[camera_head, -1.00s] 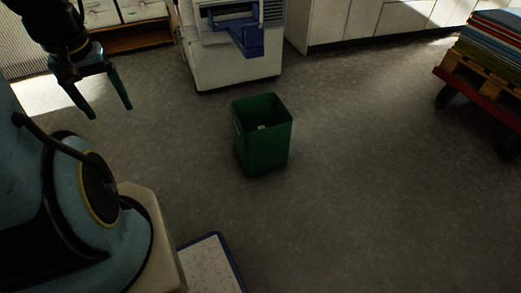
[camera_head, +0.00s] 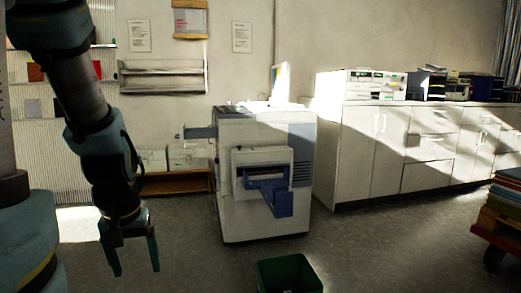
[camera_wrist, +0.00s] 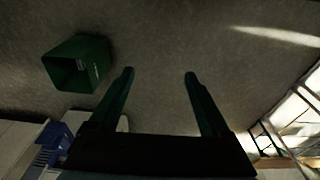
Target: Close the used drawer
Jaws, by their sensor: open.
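My gripper (camera_head: 136,270) hangs at the left of the head view with its two fingers apart and nothing between them. It points down over the floor, well away from the cabinets. The wrist view shows the same open fingers (camera_wrist: 159,72) over bare floor. A white cabinet (camera_head: 369,150) at the right has doors and a stack of drawers (camera_head: 428,176). No drawer there clearly stands out, and I cannot tell which one is the used drawer. The far right end of the cabinet is partly hidden by stacked boards.
A white copier (camera_head: 232,190) with a protruding blue tray (camera_head: 283,198) stands mid-view. A green bin (camera_head: 290,272) stands on the floor before it and shows in the wrist view (camera_wrist: 80,62). A red cart (camera_head: 496,236) with boards is at right. Floor between bin and cart is clear.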

